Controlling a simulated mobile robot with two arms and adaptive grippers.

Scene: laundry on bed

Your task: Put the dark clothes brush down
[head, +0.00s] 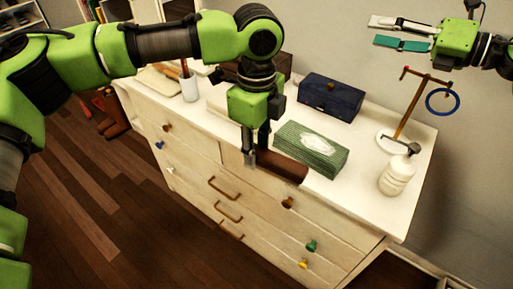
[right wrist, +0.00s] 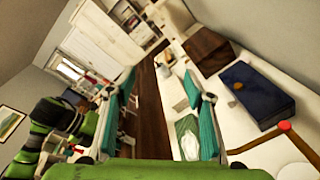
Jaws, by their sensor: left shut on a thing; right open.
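The dark clothes brush (head: 283,168) is a dark brown bar in the head view, at the front edge of the white dresser top (head: 228,118). My left gripper (head: 252,158) points down and is shut on its left end. The brush overlaps the edge and upper drawer fronts in the picture; I cannot tell whether it touches the dresser. My right gripper (head: 390,33) is open and empty, high at the upper right of the head view. Its two teal-padded fingers stand wide apart in the right wrist view (right wrist: 158,115).
A green tissue box (head: 312,149) stands right behind the brush. A navy box (head: 331,97), a brown box (head: 275,63), a white cup (head: 190,88), a stand (head: 408,112) with a blue ring (head: 442,102) and a white bottle (head: 397,176) are also on top. Bare top shows left of the tissue box.

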